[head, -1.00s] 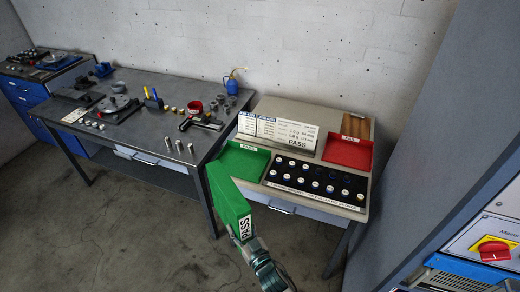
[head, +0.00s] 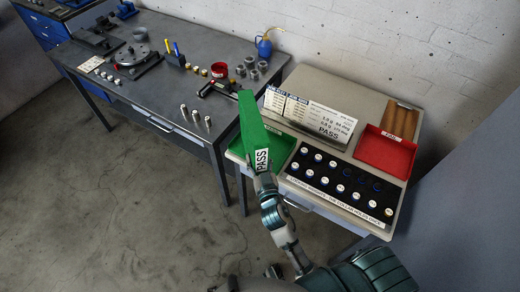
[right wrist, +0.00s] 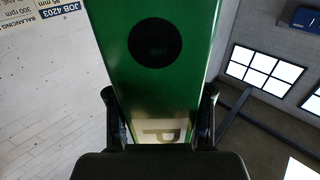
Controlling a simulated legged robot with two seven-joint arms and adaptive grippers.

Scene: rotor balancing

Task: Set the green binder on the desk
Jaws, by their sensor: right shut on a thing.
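The green binder (head: 256,128), with a white PASS label on its spine, is held upright and slightly tilted in my right gripper (head: 262,180). In the right wrist view the binder (right wrist: 165,75) fills the middle, with a black round hole on its spine and the fingers of my right gripper (right wrist: 160,120) on both sides of it. In the head view the binder is in front of the desk (head: 345,97) and covers part of the green tray (head: 283,150). I cannot tell whether it touches the desk. My left gripper is not in view.
The desk bears a red FAIL tray (head: 385,152), a black rack (head: 335,185) of several white-topped vials, and standing cards (head: 312,115). A dark workbench (head: 165,105) with tools and metal parts stands to the left. A grey panel (head: 465,200) rises at the right.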

